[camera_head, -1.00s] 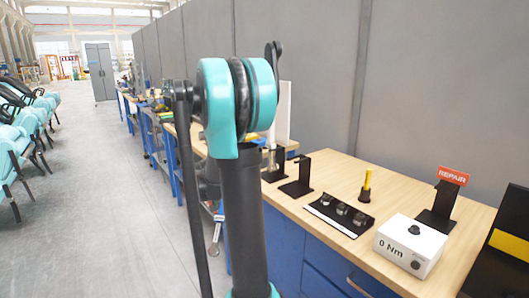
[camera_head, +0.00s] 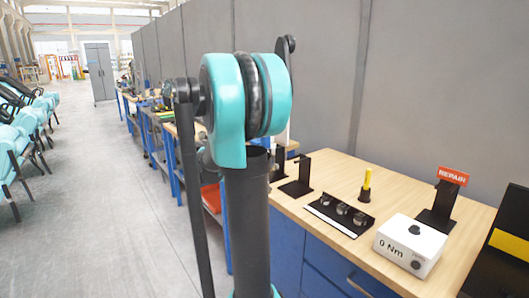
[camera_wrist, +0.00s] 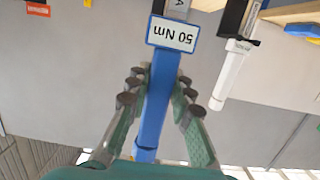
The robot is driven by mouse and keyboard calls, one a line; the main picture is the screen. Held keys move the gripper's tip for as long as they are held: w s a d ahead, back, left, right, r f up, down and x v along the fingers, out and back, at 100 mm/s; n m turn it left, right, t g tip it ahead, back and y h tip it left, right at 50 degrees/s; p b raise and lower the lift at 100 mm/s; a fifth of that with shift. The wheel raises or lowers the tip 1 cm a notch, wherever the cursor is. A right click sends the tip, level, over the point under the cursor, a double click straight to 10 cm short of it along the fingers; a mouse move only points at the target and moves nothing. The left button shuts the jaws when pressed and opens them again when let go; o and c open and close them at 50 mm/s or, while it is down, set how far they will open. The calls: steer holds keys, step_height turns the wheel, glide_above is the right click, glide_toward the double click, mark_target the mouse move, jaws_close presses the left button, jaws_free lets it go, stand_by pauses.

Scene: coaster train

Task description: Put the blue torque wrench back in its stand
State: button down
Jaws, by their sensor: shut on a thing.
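The blue torque wrench (camera_wrist: 156,100) is between the fingers of my gripper (camera_wrist: 158,84) in the wrist view. Its white 50 Nm label appears upside down. My gripper is shut on it, and my arm hides both in the head view. A black stand (camera_head: 302,180) with an upright post is on the workbench and looks empty. Another black stand (camera_head: 278,165) is just left of it, partly hidden by my arm. A black stand with a red REPAIR sign (camera_head: 453,175) is at the right. Which stand belongs to the blue wrench cannot be told.
A white tool (camera_wrist: 231,72) is at a black holder in the wrist view. The wooden workbench (camera_head: 340,170) also bears a black tray (camera_head: 326,222), a yellow-handled tool (camera_head: 367,181) and a white 0 Nm box (camera_head: 409,246). A grey wall (camera_head: 430,90) stands behind.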

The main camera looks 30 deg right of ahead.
steer(key=shift+w+d, duration=0.15)
steer(key=shift+d, duration=1.15)
steer(key=shift+w+d, duration=0.1)
steer(key=shift+d, duration=1.15)
steer(key=d, duration=1)
steer(key=shift+w+d, duration=0.3)
steer(key=shift+w, duration=0.1)
stand_by(2.2)
steer(key=shift+f, duration=0.65)
stand_by(1.1)
